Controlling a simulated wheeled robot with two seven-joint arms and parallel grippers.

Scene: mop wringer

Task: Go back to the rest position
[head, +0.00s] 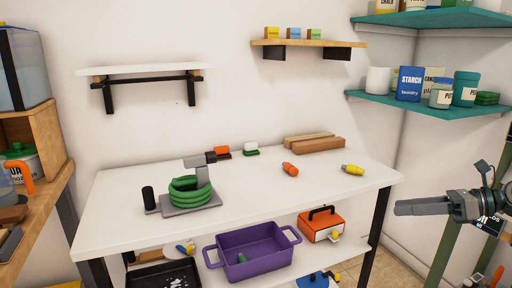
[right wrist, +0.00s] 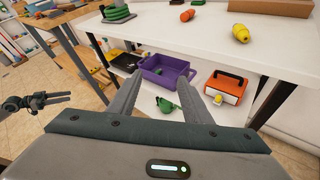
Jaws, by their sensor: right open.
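My right gripper (head: 398,208) is at the right side of the head view, in front of the white table's right end and apart from it. In the right wrist view its two fingers (right wrist: 161,82) are spread with nothing between them. Another gripper, my left one (right wrist: 66,97), shows small at the left edge of the right wrist view; its jaw opening is too small to judge. It is outside the head view. A grey wringer-like device with a green coil (head: 190,190) stands on the white table (head: 250,205), touched by neither gripper.
Orange (head: 290,169) and yellow (head: 352,169) bottle-like items lie on the table, with wooden blocks (head: 318,145) behind. A purple bin (head: 250,250) and an orange box (head: 321,225) sit on the lower shelf. Teal shelves (head: 425,104) hang above right. The table's front middle is clear.

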